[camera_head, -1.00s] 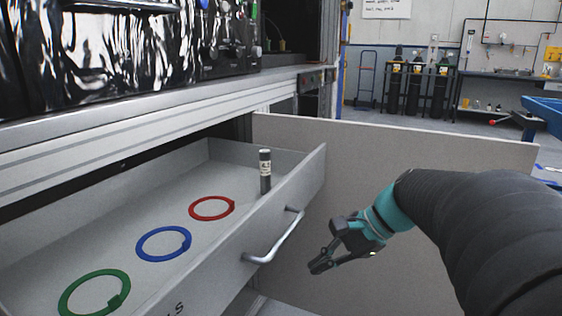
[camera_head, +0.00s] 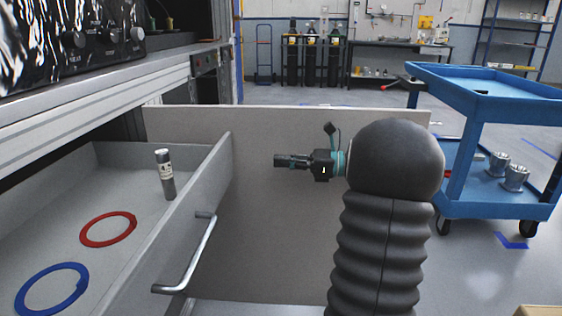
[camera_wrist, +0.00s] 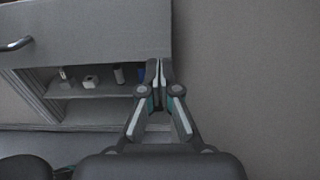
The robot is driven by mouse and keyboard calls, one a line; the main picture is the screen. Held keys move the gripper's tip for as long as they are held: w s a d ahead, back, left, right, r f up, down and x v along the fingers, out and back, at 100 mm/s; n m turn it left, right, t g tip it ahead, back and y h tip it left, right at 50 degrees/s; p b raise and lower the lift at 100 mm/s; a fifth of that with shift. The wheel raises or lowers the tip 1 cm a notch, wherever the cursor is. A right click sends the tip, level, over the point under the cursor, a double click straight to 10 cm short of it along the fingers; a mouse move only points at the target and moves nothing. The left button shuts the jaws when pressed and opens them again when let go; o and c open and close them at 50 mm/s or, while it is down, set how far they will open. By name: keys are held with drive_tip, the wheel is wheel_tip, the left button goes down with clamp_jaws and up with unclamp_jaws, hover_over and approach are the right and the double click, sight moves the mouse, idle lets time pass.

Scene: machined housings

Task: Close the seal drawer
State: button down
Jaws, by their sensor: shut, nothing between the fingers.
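The seal drawer (camera_head: 209,184) is a grey drawer pulled out from under the bench at the left of the head view. Its silver bar handle (camera_head: 194,262) is on the front face; the handle and front (camera_wrist: 110,25) also show at the upper left of the wrist view. Inside lie a red ring (camera_head: 108,230) and a blue ring (camera_head: 52,289), with a small upright grey cylinder (camera_head: 165,174). My gripper (camera_head: 277,161) is shut and empty, to the right of the drawer front and apart from the handle. It points left in the head view.
A grey panel (camera_head: 270,230) stands behind the drawer and my gripper. A blue cart (camera_head: 490,95) with metal housings (camera_head: 514,178) on its lower shelf stands at the right. Below the drawer front, a shelf (camera_wrist: 95,92) holds small items in the wrist view. Gas cylinders stand far back.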

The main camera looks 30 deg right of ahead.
sight(231, 159)
drive_tip(key=x, duration=1)
drive_tip(key=shift+w+a, duration=0.25)
drive_tip(key=shift+a, duration=0.05)
drive_tip(key=shift+a, duration=0.1)
